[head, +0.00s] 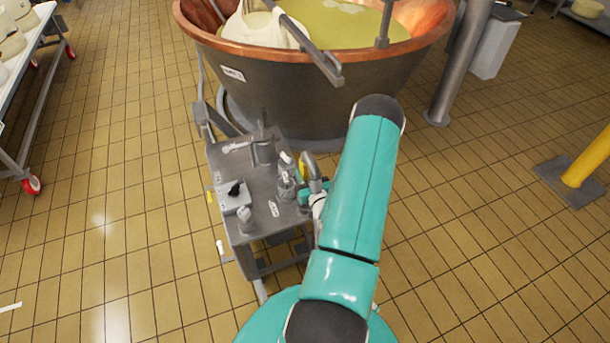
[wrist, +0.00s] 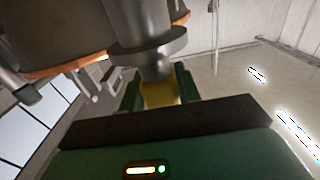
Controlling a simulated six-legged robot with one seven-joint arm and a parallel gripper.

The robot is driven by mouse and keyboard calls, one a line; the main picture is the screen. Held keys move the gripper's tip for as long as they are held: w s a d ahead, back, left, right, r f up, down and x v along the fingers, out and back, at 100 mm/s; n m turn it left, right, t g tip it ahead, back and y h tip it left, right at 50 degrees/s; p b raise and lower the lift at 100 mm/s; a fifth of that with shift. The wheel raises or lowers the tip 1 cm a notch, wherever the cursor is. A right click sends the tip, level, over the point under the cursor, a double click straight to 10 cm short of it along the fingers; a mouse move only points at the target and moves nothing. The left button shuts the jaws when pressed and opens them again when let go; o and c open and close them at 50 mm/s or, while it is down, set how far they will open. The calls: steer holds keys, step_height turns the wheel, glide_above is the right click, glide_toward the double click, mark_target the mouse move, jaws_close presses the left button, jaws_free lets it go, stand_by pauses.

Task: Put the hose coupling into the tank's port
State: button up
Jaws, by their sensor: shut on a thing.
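My gripper (wrist: 159,92) is shut on the hose coupling, whose yellow part (wrist: 160,96) shows between the green fingers in the wrist view. A grey flanged cylinder (wrist: 148,52) stands right beyond the yellow part. I cannot tell whether it belongs to the coupling or to the port. In the head view my gripper (head: 306,193) is at the right edge of a grey steel stand (head: 225,157), beside a curved grey pipe (head: 310,165) and a bit of yellow (head: 303,169). My arm hides part of this area. The port's opening is not visible.
A large copper-rimmed vat (head: 300,95) stands just behind the stand. The stand carries a box with a black knob (head: 236,192) and small fittings (head: 286,184). A wheeled table (head: 25,75) is at left, a yellow post (head: 589,162) at right. Tiled floor between is clear.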

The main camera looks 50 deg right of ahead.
mark_target(307, 169)
steer(key=shift+r, duration=2.2)
